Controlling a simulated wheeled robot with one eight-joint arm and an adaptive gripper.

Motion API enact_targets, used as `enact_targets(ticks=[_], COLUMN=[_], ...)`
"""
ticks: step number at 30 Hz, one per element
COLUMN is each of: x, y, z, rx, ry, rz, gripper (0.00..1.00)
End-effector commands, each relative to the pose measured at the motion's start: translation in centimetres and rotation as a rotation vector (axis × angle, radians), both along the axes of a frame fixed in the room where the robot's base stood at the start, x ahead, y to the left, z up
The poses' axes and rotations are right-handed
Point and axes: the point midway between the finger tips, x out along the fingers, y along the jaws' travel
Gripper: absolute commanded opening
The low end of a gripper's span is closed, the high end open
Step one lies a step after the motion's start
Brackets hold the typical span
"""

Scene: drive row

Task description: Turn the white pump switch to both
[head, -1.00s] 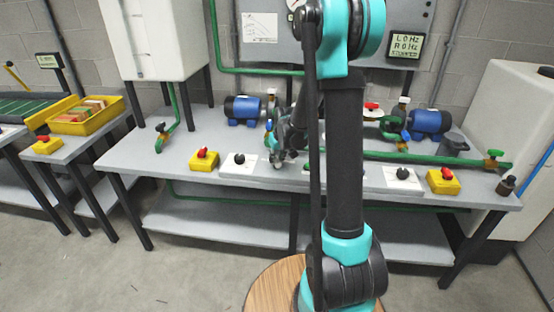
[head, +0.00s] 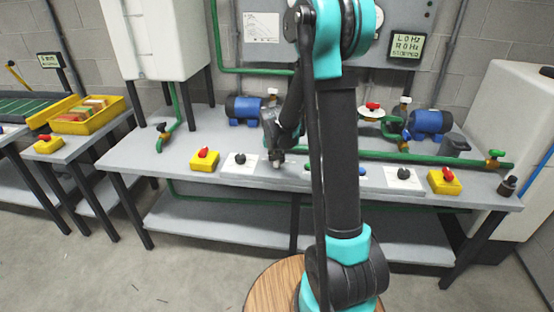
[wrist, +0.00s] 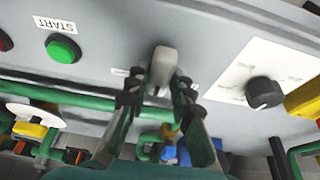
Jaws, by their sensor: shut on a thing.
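The white pump switch (wrist: 164,66) shows in the wrist view as a pale lever on the grey panel front. My gripper (wrist: 158,88) has its two dark fingers on either side of the lever's lower part and is shut on it. A small label (wrist: 122,72) lies beside the switch; its words and the position the lever points to cannot be read. In the head view my gripper (head: 277,162) is low over the middle of the bench, and the switch is hidden there by the gripper and arm.
In the wrist view a green START button (wrist: 63,48) is left of the switch and a black knob (wrist: 264,92) on a white plate is right. Yellow boxes with red knobs (head: 204,160) (head: 445,180), green pipes and blue motors (head: 243,109) stand on the bench.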

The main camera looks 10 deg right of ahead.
Motion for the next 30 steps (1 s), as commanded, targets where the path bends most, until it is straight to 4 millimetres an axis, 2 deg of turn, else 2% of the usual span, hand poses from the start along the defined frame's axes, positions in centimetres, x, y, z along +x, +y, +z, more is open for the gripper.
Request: enact_targets(ticks=[9, 10, 15, 25, 30], x=[0.0, 0.0, 0.0, -0.1, -0.6], y=[0.0, 0.0, 0.0, 0.0, 0.2], z=[0.0, 0.0, 0.0, 0.2, 1.6], rx=[0.0, 0.0, 0.0, 0.0, 0.0], ry=[0.0, 0.0, 0.0, 0.0, 0.0], rz=[-0.001, -0.001, 0.0, 0.0, 0.0], gripper=[0.0, 0.24, 0.43, 0.43, 0.43])
